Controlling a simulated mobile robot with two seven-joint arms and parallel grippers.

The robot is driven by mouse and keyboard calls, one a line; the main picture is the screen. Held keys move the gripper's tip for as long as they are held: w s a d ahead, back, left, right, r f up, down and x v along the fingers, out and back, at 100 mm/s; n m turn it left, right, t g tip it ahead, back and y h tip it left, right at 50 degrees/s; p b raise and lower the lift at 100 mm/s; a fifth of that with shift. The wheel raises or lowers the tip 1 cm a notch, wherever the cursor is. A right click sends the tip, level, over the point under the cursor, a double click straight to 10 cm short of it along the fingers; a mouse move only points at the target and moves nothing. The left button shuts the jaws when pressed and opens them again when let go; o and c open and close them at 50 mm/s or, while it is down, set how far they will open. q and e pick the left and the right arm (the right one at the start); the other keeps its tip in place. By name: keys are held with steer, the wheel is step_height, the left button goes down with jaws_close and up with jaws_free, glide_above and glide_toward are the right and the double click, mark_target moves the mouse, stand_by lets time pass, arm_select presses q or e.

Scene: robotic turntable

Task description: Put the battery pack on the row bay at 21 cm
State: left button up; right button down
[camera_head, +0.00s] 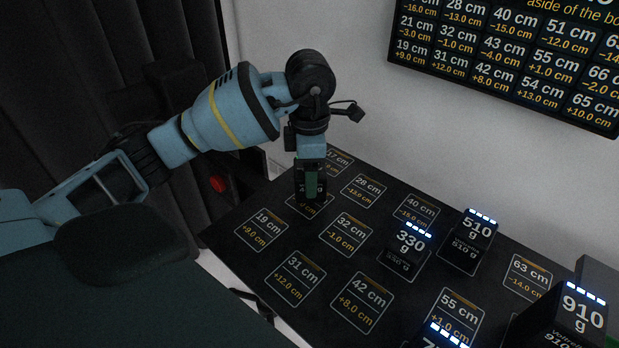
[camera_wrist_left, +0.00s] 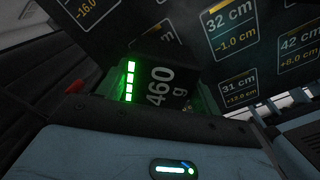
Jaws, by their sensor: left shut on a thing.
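The battery pack, a dark block marked 460 g with a lit green strip, shows in the left wrist view (camera_wrist_left: 165,88). My left gripper (camera_head: 311,186) points down and is shut on it, at the far left part of the black table. Below the pack is an outlined bay (camera_head: 311,211) whose label is mostly hidden, between the bays marked 17 cm, 19 cm, 28 cm and 32 cm. I cannot tell whether the pack touches the table. My right gripper is not in view.
Other packs stand to the right: 330 g (camera_head: 406,250), 510 g (camera_head: 470,242) and 910 g (camera_head: 565,315). The 19 cm (camera_head: 261,229) and 32 cm (camera_head: 346,234) bays are empty. A wall board (camera_head: 520,50) lists bay numbers, including 21 cm with -3.0 cm.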

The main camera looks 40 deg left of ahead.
arm_select(q)
step_height(320, 180, down, 2)
steer(key=shift+f, duration=0.1)
steer(key=shift+f, duration=0.25)
steer(key=o, duration=1.3)
